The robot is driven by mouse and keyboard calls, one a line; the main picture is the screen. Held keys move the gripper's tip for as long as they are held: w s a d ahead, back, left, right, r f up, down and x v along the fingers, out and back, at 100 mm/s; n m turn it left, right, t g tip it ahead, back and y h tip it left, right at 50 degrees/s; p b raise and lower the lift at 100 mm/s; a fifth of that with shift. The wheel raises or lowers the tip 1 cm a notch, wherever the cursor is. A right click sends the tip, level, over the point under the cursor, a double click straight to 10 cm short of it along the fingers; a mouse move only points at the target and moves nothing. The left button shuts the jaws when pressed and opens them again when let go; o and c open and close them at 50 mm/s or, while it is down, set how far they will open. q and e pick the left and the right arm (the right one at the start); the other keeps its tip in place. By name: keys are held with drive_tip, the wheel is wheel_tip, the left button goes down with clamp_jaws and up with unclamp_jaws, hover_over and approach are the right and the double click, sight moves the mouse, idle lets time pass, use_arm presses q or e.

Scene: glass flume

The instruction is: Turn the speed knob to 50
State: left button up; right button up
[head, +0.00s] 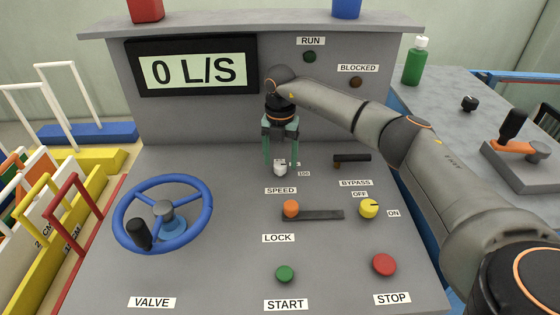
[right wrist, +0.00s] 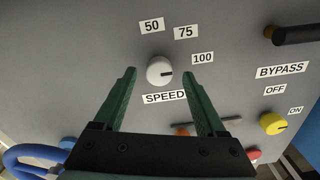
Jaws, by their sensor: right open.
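The speed knob (right wrist: 160,71) is a small white knob with a dark pointer mark, above the SPEED label (right wrist: 164,97). In the right wrist view its mark points right, toward the 100 label (right wrist: 203,58). The 50 label (right wrist: 151,26) and the 75 label (right wrist: 185,32) lie above it. In the head view the knob (head: 280,170) shows just below my right gripper (head: 281,162), which hides part of the scale. My right gripper is open, its green fingers to either side of the knob and apart from it. My left gripper is not in view.
The display (head: 194,70) reads 0 L/S. A blue valve wheel (head: 206,210) is at left. An orange lock knob (head: 291,208), yellow bypass knob (head: 369,208), green start button (head: 285,273) and red stop button (head: 384,264) lie nearer. A dark bypass handle (head: 352,158) is to the right.

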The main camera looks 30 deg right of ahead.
drive_tip(key=shift+f, duration=0.85)
drive_tip(key=shift+c, duration=0.2)
clamp_jaws()
